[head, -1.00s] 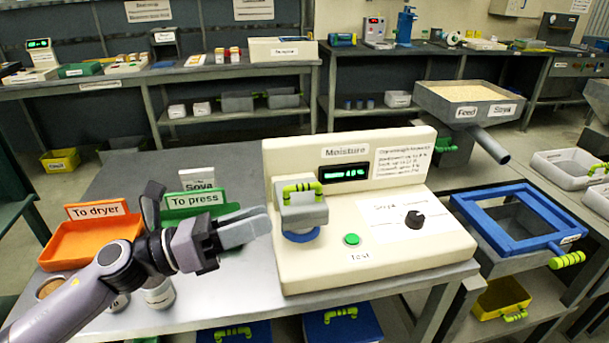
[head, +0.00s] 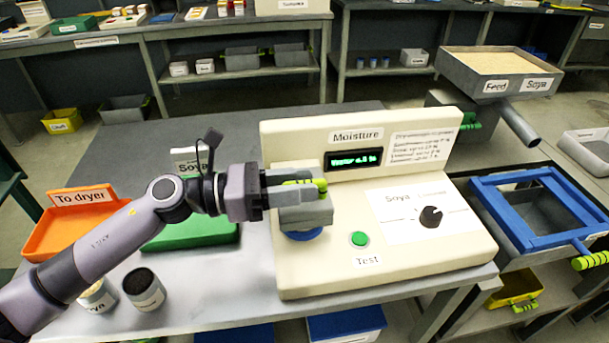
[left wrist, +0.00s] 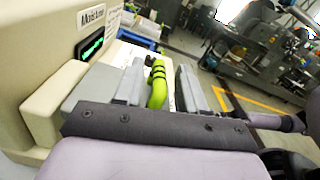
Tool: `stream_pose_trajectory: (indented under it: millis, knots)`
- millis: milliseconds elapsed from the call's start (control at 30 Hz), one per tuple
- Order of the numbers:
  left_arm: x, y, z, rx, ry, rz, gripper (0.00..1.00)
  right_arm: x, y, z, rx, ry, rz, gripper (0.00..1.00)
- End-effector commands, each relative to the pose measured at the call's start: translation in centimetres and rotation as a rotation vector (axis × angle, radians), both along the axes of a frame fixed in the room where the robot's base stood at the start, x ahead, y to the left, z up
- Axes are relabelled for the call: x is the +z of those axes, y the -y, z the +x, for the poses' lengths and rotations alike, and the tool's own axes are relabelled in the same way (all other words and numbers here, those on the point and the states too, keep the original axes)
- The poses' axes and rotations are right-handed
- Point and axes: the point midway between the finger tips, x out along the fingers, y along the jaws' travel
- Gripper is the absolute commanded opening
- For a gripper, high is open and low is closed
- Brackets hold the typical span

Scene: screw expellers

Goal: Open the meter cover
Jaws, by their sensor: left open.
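The cream moisture meter (head: 340,265) stands on the grey table with a lit display (head: 354,160), a green Test button (head: 358,239) and a black knob (head: 431,216). Its grey cover (head: 308,216) sits shut over the blue-rimmed cup at the meter's left side. The cover's yellow-green handle (head: 320,184) shows also in the left wrist view (left wrist: 157,85). My left gripper (head: 290,182) is at the cover's top, its open fingers on either side of the handle. Whether a finger touches the handle I cannot tell. My right gripper is not in view.
An orange To dryer tray (head: 60,232) and a green tray (head: 195,235) lie left of the meter, partly behind my left arm. Two small jars (head: 145,290) stand at the front left. A blue-framed sieve (head: 535,215) is at the right.

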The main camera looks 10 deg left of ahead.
Motion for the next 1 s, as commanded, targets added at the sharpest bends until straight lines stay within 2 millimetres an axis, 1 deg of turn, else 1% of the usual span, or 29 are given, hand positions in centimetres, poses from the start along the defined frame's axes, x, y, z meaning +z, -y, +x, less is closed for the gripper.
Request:
stream_pose_trajectory:
  millis: [33, 133, 400, 433, 467, 500, 533, 567, 833, 1000]
  knots:
    - [0.1, 0.5, 0.2, -0.001, -0.001, 0.000, 0.40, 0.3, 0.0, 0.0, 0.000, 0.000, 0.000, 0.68]
    - [0.1, 1.1, 0.4, 0.000, 0.001, 0.000, 0.40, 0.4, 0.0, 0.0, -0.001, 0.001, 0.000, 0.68]
    - [0.0, 1.3, 0.4, 0.001, 0.000, 0.000, 0.40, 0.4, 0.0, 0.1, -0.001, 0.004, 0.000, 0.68]
    - [0.0, 1.3, 0.4, 0.000, 0.000, 0.000, 0.37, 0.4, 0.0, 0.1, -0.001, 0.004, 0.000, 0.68]
    - [0.0, 1.3, 0.4, 0.001, 0.000, 0.000, 0.27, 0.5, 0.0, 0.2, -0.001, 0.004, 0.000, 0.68]
    - [0.0, 1.3, 0.4, 0.001, 0.000, 0.000, 0.14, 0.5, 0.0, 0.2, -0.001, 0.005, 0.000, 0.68]
    - [0.0, 1.2, 0.4, 0.000, 0.000, 0.000, 0.04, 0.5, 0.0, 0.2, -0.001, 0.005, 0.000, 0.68]
    - [0.0, 1.3, 0.4, 0.000, 0.000, 0.000, 0.00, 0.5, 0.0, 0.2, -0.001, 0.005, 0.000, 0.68]
    - [0.1, 1.3, 0.3, -0.003, -0.011, -0.003, 0.00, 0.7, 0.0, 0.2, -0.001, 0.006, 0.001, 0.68]
    - [0.7, 1.2, 0.5, -0.003, -0.062, -0.019, 0.00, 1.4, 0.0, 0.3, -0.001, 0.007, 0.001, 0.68]
